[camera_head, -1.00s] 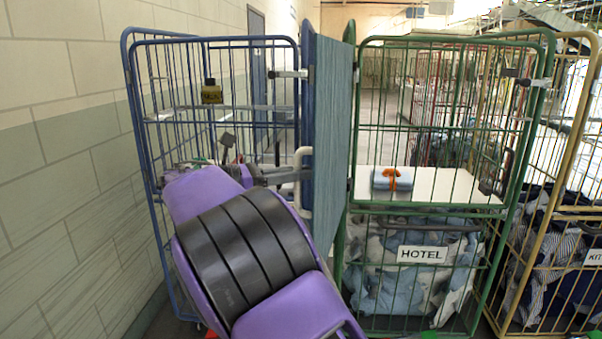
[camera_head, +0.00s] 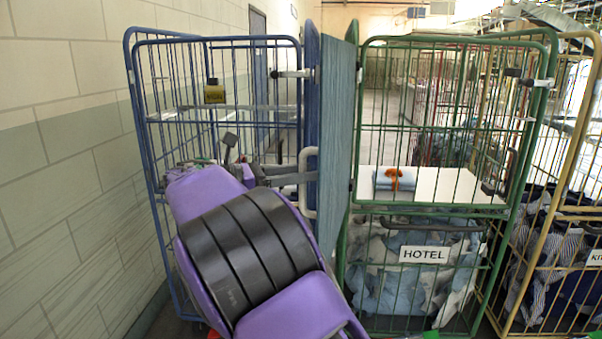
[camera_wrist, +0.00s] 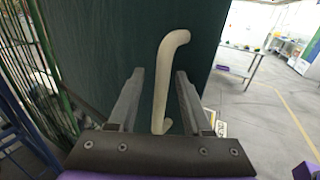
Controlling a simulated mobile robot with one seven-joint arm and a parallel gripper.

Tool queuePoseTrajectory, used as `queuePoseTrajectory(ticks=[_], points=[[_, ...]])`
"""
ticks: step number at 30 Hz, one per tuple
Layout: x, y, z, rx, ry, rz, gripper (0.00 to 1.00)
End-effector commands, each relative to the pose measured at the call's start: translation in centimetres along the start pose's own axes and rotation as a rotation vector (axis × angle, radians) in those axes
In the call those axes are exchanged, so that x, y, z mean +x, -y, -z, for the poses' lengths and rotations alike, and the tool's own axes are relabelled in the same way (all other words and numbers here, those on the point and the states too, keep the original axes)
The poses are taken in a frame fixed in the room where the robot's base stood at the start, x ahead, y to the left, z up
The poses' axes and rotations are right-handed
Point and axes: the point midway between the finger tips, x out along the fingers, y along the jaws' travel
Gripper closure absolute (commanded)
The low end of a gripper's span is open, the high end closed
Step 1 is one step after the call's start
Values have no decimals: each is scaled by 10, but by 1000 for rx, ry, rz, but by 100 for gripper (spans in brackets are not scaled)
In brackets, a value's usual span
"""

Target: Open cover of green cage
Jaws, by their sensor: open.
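The green cage (camera_head: 440,211) stands right of centre in the head view, with a "HOTEL" sign on its front. A blue-green panel (camera_head: 337,130) stands out from its left side, seen nearly edge-on. A cream bent handle (camera_head: 308,180) is on the panel's face; it also shows in the wrist view (camera_wrist: 160,90) against the dark green panel (camera_wrist: 105,35). My gripper (camera_wrist: 159,78) is open, with one finger on each side of the handle. I cannot tell whether either finger touches it. In the head view my gripper (camera_head: 292,178) is partly hidden by my arm.
A yellow cage (camera_head: 545,235) stands on the right. Folded blue cloth (camera_head: 388,180) lies on the green cage's white shelf (camera_head: 445,185). Open floor (camera_wrist: 262,115) lies right of the panel.

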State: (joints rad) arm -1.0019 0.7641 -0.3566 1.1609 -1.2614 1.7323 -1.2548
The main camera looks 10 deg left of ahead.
Motion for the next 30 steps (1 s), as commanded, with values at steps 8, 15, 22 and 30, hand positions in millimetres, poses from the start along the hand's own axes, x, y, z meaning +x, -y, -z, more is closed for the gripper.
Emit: queuePoseTrajectory(ticks=[8,15,22,30], points=[[-17,-1,0,0,1,-4,50],[-72,-1,1,2,1,-5,50],[-123,0,1,1,1,-3,50],[-156,-1,1,2,1,6,50]])
